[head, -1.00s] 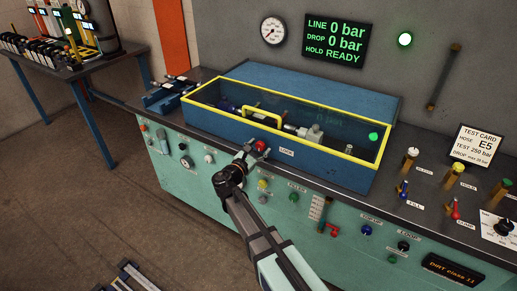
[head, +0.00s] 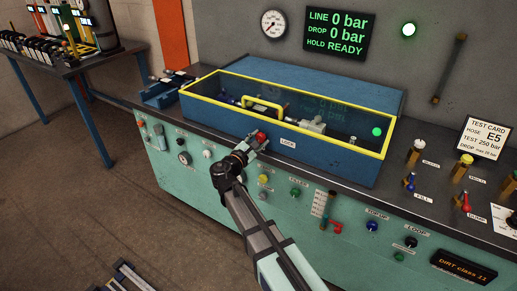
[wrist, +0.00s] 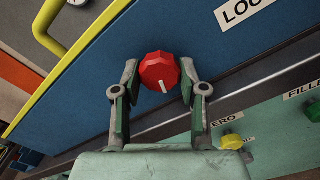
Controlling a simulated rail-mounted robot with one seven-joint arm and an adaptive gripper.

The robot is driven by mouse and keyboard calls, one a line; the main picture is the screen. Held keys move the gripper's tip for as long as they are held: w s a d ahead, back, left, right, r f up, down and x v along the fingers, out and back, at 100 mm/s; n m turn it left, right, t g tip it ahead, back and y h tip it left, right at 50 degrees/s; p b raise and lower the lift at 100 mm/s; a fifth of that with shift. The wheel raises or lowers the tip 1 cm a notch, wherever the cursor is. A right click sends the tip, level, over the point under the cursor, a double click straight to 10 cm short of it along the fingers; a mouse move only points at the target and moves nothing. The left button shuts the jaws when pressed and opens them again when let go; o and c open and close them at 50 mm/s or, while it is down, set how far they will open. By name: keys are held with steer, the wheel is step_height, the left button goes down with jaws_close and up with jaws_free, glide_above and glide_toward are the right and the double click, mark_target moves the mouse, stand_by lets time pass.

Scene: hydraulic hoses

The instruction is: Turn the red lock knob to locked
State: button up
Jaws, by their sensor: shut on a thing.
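The red lock knob (head: 261,137) sits on the blue front of the test box, left of the LOCK label (head: 288,142). In the wrist view the red knob (wrist: 160,72) is faceted, with a white mark at its lower edge. My gripper (wrist: 159,84) has one finger on each side of the knob and is shut on it. In the head view my gripper (head: 254,143) reaches up to the knob from the lower front. The box's yellow-framed clear lid (head: 290,119) is down, with a yellow handle (head: 262,102) on it.
Fittings show dimly under the lid. Below on the green panel are a yellow knob (head: 264,179), a green knob (head: 296,193) and a red valve handle (head: 335,226). Levers stand on the bench at right. The display (head: 338,39) reads 0 bar, READY.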

steer(key=m+b, duration=0.3)
steer(key=b, duration=0.2)
steer(key=shift+f+m, duration=0.3)
steer(key=shift+m, duration=0.1)
steer(key=m+b, duration=0.4)
steer(key=b, duration=0.2)
steer(key=shift+w+m+b, duration=0.1)
steer(key=shift+m+b, duration=0.2)
steer(key=shift+b, duration=0.1)
steer(key=m+b, duration=0.3)
steer(key=b, duration=0.1)
steer(key=shift+r, duration=0.15)
steer(key=shift+r+m+b, duration=0.25)
steer(key=shift+m+b, duration=1.05)
steer(key=o, duration=1.1)
steer(key=shift+o, duration=0.2)
steer(key=shift+a, duration=0.1)
